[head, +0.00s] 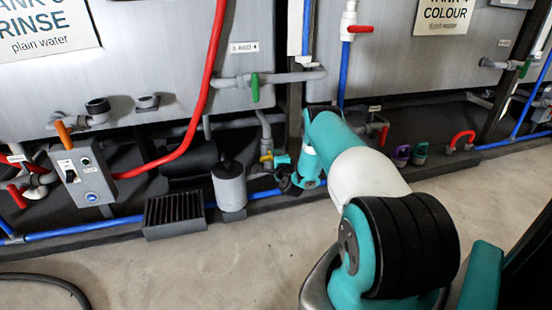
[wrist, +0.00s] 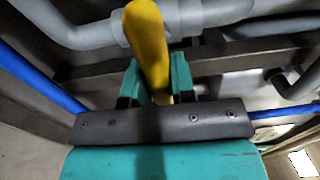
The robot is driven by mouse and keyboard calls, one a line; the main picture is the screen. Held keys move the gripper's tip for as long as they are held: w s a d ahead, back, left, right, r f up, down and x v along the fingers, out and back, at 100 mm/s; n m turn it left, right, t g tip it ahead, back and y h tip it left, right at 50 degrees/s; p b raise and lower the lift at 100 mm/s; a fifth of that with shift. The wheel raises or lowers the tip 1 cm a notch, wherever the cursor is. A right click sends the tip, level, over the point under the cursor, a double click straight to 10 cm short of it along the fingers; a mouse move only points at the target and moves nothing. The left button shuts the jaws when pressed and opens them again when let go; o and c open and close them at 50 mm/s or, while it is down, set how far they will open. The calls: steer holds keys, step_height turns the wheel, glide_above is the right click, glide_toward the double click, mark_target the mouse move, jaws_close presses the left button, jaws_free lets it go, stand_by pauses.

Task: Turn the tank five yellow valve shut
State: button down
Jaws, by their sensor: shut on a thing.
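The yellow valve handle (head: 267,157) sits low on a grey pipe under the left tank, beside my gripper (head: 282,165). In the wrist view the yellow handle (wrist: 148,40) is large and stands up between the two teal fingers of my gripper (wrist: 157,78). The fingers are shut on it. The grey pipe with the valve body runs behind the handle.
The left tank (head: 150,60) has a rinse sign with its number cut off. A green handle (head: 255,88) and a red hose (head: 205,85) are above. A grey canister (head: 229,187) and black grate (head: 174,212) stand left. Blue pipe (head: 120,222) runs along the floor.

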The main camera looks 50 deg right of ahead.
steer(key=c, duration=1)
jaws_free()
steer(key=shift+o, duration=0.2)
steer(key=p+v, duration=1.7)
steer(key=p, duration=0.3)
steer(key=shift+s, duration=0.25)
